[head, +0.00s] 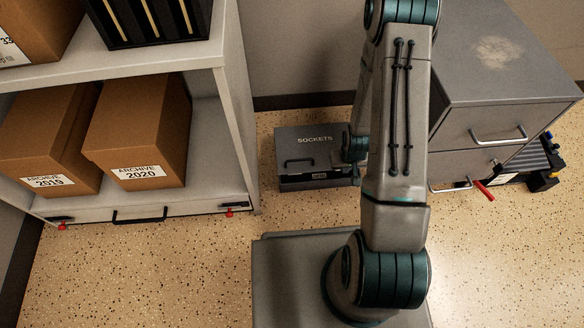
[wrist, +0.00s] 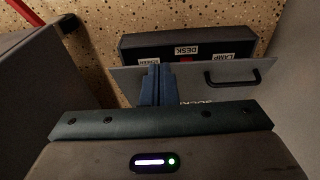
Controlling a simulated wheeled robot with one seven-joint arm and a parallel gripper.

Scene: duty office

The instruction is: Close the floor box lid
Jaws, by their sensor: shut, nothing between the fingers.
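The grey floor box (head: 290,184) stands on the floor against the back wall in the head view. Its lid (head: 318,137) is marked SOCKETS and has a dark handle near the front edge. The lid looks partly raised: in the wrist view a row of labels, including DESK and LAMP, shows in the box (wrist: 140,52) beyond the edge of the lid (wrist: 268,73). My gripper (wrist: 158,70) is shut and empty, over the lid beside its handle. I cannot tell if it touches. My arm hides the box's right end in the head view.
A grey drawer cabinet (head: 505,80) stands right of the box, with a red handle (head: 484,190) sticking out low. A shelf unit (head: 235,110) with archive boxes (head: 140,125) stands left. The speckled floor (head: 150,260) in front is clear.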

